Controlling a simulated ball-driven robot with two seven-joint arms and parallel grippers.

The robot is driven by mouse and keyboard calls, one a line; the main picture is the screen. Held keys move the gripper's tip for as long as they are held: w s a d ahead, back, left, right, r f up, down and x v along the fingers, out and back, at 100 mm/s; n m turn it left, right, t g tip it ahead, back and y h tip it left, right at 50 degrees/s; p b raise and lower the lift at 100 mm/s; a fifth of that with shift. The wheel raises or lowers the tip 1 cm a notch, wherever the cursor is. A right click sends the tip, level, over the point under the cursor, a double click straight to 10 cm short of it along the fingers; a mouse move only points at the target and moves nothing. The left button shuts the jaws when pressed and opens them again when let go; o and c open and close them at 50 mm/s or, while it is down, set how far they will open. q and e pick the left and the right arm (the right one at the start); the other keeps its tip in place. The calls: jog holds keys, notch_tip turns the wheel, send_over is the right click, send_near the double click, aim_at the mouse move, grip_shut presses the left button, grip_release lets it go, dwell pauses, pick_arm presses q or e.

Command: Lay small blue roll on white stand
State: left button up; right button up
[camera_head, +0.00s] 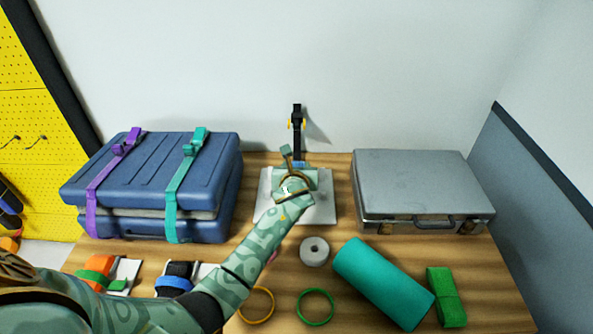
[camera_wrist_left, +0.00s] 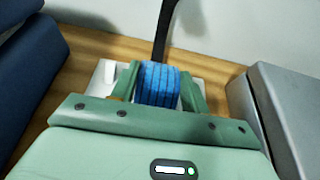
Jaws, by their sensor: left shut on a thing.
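A small blue roll (camera_wrist_left: 158,84) with ridged sides sits between the two fingers of my left gripper (camera_wrist_left: 160,88), which is shut on it. In the head view only a sliver of the roll (camera_head: 299,164) shows past my left gripper (camera_head: 297,168). The white stand (camera_head: 325,208) lies on the table at the back middle, and a black upright (camera_head: 297,120) rises behind it. My gripper and the roll are over the stand. I cannot tell whether the roll touches it. In the wrist view the stand (camera_wrist_left: 101,82) shows on both sides of the fingers. My right gripper is not in view.
A strapped blue case (camera_head: 150,175) stands left of the stand and a grey case (camera_head: 420,185) right of it. In front lie a grey roll (camera_head: 315,251), a teal cylinder (camera_head: 382,281), a green block (camera_head: 446,297), and yellow (camera_head: 257,305) and green rings (camera_head: 315,307).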

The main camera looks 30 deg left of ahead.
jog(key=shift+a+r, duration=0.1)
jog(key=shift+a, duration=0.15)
pick_arm(q)
jog(key=o, duration=1.1)
jog(key=shift+c, duration=0.2)
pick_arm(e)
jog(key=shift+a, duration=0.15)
pick_arm(q)
jog(key=shift+s+r, duration=0.1)
jog(key=shift+s, duration=0.05)
jog(key=p+v, duration=0.4)
jog(key=v, duration=0.7)
jog(key=shift+s+r, duration=0.25)
jog(key=shift+s, duration=0.05)
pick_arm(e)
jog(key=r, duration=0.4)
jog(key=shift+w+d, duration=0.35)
pick_arm(q)
jog(key=shift+d, duration=0.15)
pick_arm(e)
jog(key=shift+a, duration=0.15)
